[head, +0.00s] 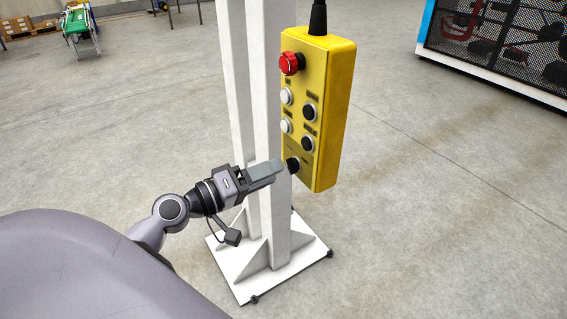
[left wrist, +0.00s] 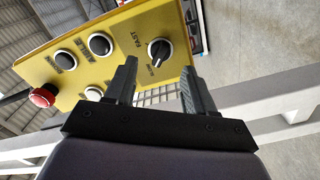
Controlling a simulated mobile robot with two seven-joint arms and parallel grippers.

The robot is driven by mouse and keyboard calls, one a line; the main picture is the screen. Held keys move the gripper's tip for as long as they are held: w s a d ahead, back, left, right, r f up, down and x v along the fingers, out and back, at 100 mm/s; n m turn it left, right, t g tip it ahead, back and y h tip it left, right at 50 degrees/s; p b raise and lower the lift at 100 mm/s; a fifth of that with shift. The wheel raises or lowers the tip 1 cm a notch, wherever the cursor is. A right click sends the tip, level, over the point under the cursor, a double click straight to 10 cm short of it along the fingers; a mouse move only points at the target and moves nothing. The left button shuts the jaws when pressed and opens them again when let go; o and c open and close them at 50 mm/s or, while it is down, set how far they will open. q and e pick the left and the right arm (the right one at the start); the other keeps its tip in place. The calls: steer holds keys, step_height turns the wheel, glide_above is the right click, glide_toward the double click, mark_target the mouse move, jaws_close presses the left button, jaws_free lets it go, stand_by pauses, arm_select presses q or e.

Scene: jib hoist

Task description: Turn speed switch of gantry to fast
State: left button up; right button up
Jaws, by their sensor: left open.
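The yellow control box (head: 333,115) hangs upright beside a white post. Its black speed switch (head: 293,165) is the lowest control on the face. In the left wrist view, the switch (left wrist: 159,51) has a pale pointer line and the labels FAST and SLOW beside it. The line seems to lie toward SLOW, but it is small. My left gripper (head: 280,167) is just in front of the switch. In the left wrist view, its two fingers (left wrist: 158,63) are apart, with the switch beyond and between their tips. I cannot tell whether they touch it. My right gripper is not in view.
A red stop button (head: 290,63), white buttons (head: 286,96) and black buttons (head: 309,112) sit above the switch. The white post (head: 267,60) stands close to my left gripper, on a base plate (head: 242,287). The floor to the right is clear.

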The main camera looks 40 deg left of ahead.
mark_target(292, 166)
arm_select(q)
steer(key=shift+p+x, duration=0.55)
steer(key=shift+x, duration=1.45)
jaws_close()
